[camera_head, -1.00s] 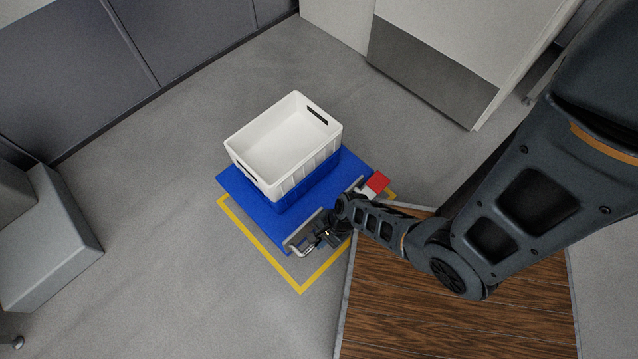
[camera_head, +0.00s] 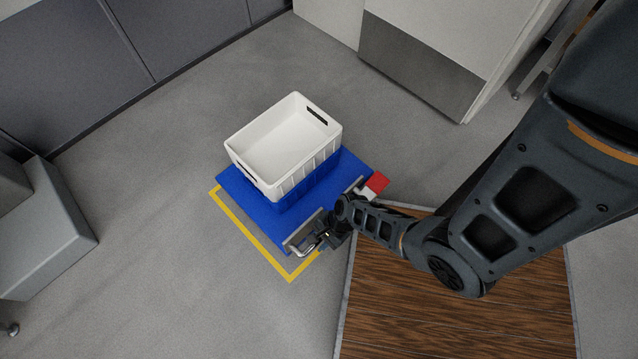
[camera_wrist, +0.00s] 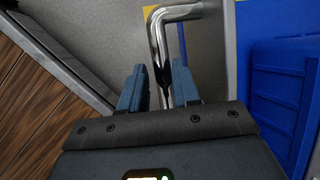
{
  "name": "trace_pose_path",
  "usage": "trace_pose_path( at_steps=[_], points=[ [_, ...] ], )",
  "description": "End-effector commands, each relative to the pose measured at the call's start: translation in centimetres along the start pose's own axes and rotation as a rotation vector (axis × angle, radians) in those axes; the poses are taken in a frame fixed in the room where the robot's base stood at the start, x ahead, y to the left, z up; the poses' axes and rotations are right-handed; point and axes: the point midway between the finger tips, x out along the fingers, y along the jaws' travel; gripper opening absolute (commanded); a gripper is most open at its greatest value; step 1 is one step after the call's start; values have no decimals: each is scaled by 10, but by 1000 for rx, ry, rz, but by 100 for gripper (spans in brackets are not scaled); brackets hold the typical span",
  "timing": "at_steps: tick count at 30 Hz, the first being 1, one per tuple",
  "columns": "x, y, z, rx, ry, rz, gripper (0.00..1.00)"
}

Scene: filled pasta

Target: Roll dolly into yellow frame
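The blue dolly (camera_head: 245,204) carries a white crate (camera_head: 274,146) stacked on a blue one (camera_head: 307,186). Its bent metal handle (camera_head: 300,251) is on the near side, and the handle also shows in the wrist view (camera_wrist: 158,45). My gripper (camera_head: 318,242) is at this handle. The yellow frame (camera_head: 249,240) is marked on the floor. Its left corner and near corner show outside the dolly; the far parts are hidden under the dolly.
A red block (camera_head: 376,183) is at the dolly's right corner. A grey box-like piece (camera_head: 45,235) stands at the left. Dark cabinets (camera_head: 75,70) line the back left, and a white and grey cabinet (camera_head: 425,65) stands at the back right. The floor around the frame is clear.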

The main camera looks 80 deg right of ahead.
Motion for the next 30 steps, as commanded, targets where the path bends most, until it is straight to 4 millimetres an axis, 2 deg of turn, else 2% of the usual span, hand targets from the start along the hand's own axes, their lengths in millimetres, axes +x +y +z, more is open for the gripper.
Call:
trace_pose_path(
  at_steps=[1, 4, 13, 24, 30],
  points=[
    [0, -1, 0, 0, 1, -1, 36],
    [0, -1, 0, 0, 1, -2, 46],
    [-5, -2, 0, 1, 2, -5, 46],
    [-61, -2, 1, 0, 2, -4, 46],
    [-77, -1, 0, 1, 1, -3, 46]
  ],
)
